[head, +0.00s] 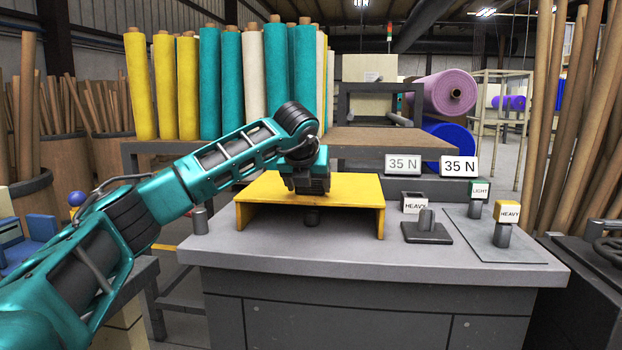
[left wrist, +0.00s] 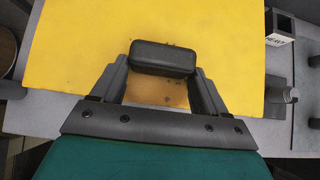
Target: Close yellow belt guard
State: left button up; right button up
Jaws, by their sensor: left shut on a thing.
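The yellow belt guard (head: 345,189) is a flat-topped cover with side walls, standing on the grey bench top at the middle of the head view. Its top fills much of the left wrist view (left wrist: 100,38). A dark handle (left wrist: 164,58) sits on the guard's top. My left gripper (head: 308,190) is over the top of the guard, its fingers (left wrist: 165,85) on either side of the handle and shut on it. The gripper hides the handle in the head view. Beneath the guard a dark round part (head: 312,217) shows in its open front. My right gripper is not in view.
Right of the guard stand a "HEAVY" box (head: 413,203), a dark block with a knob (head: 427,232), and yellow "HEAVY" (head: 507,213) and green "LIGHT" (head: 480,190) capped posts. Two "35 N" signs (head: 459,166) stand behind. The bench's front strip (head: 380,263) is clear.

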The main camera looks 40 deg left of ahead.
pick_arm(q)
jog(key=o, duration=1.5)
jog(key=shift+f, duration=0.1)
jog(key=shift+s+d+r, duration=0.1)
jog(key=shift+s+r, duration=0.1)
jog(key=shift+r, duration=0.1)
jog(key=p+v, duration=0.2)
jog(key=v, duration=1)
jog(key=shift+s+r, duration=0.1)
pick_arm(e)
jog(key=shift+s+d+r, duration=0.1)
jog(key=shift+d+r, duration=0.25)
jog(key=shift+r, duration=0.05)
pick_arm(q)
jog(key=shift+d, duration=0.1)
